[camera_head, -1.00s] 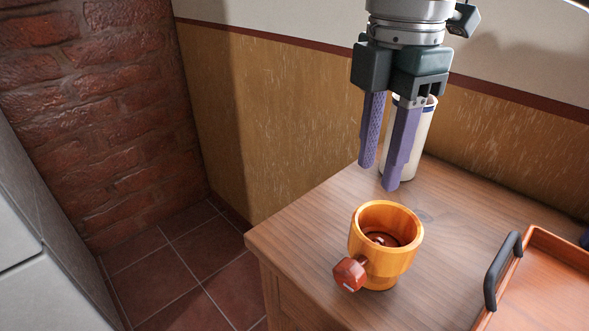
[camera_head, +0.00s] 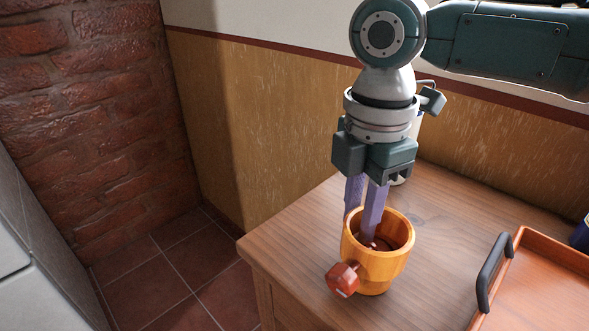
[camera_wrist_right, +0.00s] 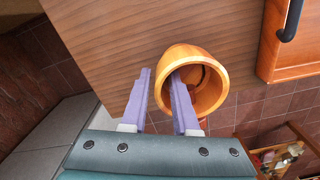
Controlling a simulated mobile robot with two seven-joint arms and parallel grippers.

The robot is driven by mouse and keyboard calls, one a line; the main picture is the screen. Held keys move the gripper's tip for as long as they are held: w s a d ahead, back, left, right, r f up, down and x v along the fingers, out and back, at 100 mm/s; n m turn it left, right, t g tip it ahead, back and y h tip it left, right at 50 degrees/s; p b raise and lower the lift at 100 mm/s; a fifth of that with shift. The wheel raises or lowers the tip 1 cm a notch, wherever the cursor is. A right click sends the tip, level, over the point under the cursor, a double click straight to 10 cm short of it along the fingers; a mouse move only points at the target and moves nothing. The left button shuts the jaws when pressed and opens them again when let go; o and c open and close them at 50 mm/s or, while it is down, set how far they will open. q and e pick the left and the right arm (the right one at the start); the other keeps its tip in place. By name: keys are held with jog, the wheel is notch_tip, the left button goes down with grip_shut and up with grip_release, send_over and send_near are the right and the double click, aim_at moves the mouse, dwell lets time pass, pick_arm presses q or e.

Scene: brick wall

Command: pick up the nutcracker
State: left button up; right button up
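The nutcracker, an orange-yellow wooden cup with a dark red screw handle (camera_head: 342,280), stands upright on the wooden cabinet top. Its cup (camera_head: 377,272) opens upward; it also shows in the wrist view (camera_wrist_right: 205,68). My right gripper (camera_head: 361,226) points down at it with its purple fingers apart. One finger reaches into the cup's opening and the other is outside the wall at the far left side. In the wrist view the fingers (camera_wrist_right: 160,74) straddle the rim, with a gap beside the outer finger. My left gripper is not in view.
An orange-red tray (camera_head: 548,290) with a black handle (camera_head: 492,272) lies to the right. A white container (camera_head: 398,181) stands behind my gripper, mostly hidden. The cabinet's left edge is close to the nutcracker. A wall runs behind the cabinet.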

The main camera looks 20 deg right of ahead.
grip_shut()
dwell(1.1)
